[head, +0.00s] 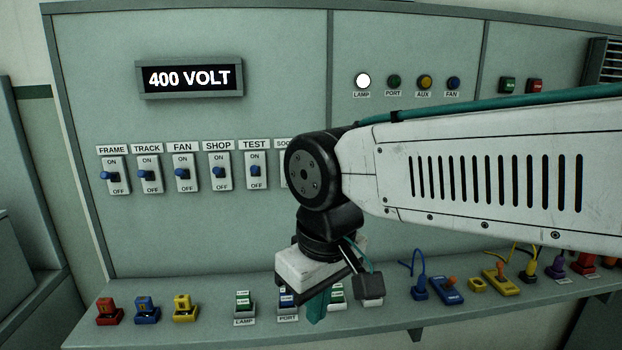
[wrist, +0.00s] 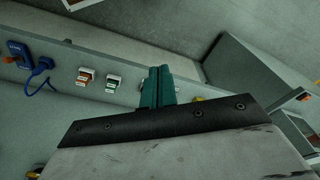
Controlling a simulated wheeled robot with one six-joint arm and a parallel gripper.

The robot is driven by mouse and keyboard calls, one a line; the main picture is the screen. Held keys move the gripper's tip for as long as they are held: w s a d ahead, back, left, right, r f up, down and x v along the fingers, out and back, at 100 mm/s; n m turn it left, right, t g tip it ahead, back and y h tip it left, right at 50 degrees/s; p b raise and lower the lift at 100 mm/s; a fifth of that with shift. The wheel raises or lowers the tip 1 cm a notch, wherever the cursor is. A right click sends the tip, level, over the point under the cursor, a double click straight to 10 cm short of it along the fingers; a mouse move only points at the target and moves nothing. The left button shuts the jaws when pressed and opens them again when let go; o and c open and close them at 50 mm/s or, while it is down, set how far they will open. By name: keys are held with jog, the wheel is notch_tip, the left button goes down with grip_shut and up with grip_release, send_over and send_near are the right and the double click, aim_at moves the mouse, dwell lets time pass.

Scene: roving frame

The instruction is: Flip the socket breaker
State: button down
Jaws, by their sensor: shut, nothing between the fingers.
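The socket breaker (head: 284,172) is the rightmost of the breaker row in the head view. Only its left edge and the start of its label, "SOC", show; my arm covers its switch, so I cannot tell its position. My gripper (head: 318,306) hangs low in front of the shelf, pointing down, well below and to the right of the breaker. Its teal fingers are together and empty; they also show in the wrist view (wrist: 157,86). The breaker is not in the wrist view.
Frame (head: 115,175), track, fan, shop and test (head: 255,170) breakers stand left of the socket breaker. Above is a "400 VOLT" display (head: 190,78). The lamp indicator (head: 363,80) is lit white. The shelf (head: 215,322) holds coloured plugs and label blocks. The panel below the breakers is bare.

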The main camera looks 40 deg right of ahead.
jog(key=w+d+r+m+y, duration=0.2)
jog(key=w+d+r+m, duration=0.1)
jog(key=w+m, duration=0.3)
jog(key=m+t+y, duration=0.1)
jog(key=m+t, duration=0.5)
jog(key=m, duration=1.1)
send_near(291, 178)
jog(key=s+d+f, duration=0.2)
jog(key=d+f, duration=0.2)
jog(key=d, duration=0.1)
jog(key=shift+d, duration=0.3)
jog(key=shift+f, duration=0.1)
jog(key=w+a+f, duration=0.4)
jog(key=w+a, duration=0.1)
jog(key=w, duration=0.1)
jog(key=shift+w+a+f, duration=0.15)
jog(key=shift+a+f, duration=0.05)
jog(key=shift+a, duration=0.1)
